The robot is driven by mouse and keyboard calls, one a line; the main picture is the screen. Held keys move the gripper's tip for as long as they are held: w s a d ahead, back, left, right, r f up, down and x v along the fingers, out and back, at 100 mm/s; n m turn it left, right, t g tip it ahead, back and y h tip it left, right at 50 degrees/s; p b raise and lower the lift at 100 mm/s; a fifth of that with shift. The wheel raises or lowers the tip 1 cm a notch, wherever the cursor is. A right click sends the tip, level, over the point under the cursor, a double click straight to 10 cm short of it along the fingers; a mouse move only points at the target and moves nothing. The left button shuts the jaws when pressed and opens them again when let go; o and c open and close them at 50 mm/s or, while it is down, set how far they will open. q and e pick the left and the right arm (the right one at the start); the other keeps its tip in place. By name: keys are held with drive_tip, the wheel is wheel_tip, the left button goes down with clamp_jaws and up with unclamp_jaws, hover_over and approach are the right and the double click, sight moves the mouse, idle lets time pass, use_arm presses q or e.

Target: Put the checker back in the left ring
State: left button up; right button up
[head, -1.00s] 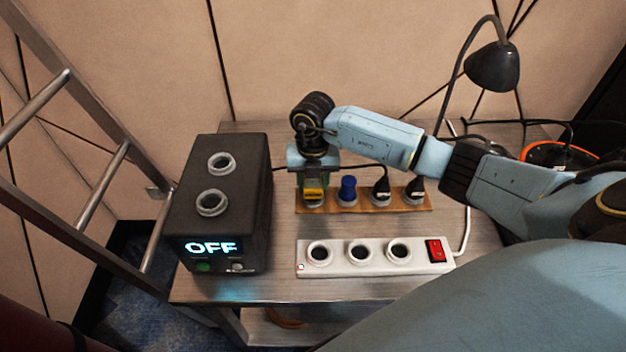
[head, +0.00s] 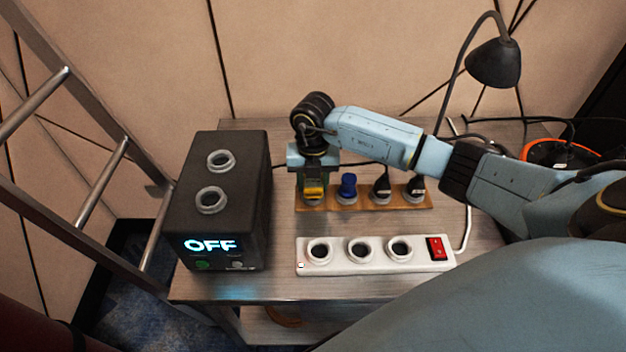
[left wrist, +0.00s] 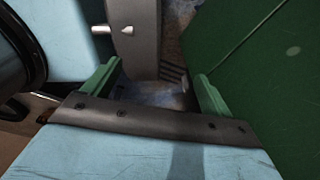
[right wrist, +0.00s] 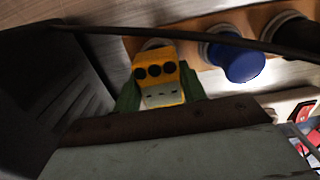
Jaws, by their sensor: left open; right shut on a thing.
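The checker is a yellow plug-like block with dark round spots, best seen in the right wrist view (right wrist: 157,72). In the head view the checker (head: 314,191) is at the left ring (head: 314,204) of the wooden holder strip. My right gripper (right wrist: 158,95) is shut on the checker, with green fingers on both its sides. The checker's lower end meets the ring, but I cannot tell how deep it sits. My left gripper (left wrist: 155,85) is open and empty, away from the table in the left wrist view; it is not in the head view.
A blue plug (head: 348,186) and two black plugs (head: 381,187) stand in the other rings. A white power strip (head: 428,266) with a red switch lies in front. A black box (head: 245,165) reading OFF stands left. A lamp (head: 494,64) is at back right.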

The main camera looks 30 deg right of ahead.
drive_tip(key=shift+f+b, duration=0.3)
drive_tip(key=shift+f, duration=0.2)
drive_tip(key=o, duration=1.7)
drive_tip(key=shift+c, duration=0.2)
drive_tip(key=shift+r, duration=0.1)
drive_tip(key=shift+r+p, duration=2.7)
drive_tip(key=shift+r, duration=0.25)
drive_tip(key=shift+f, duration=0.1)
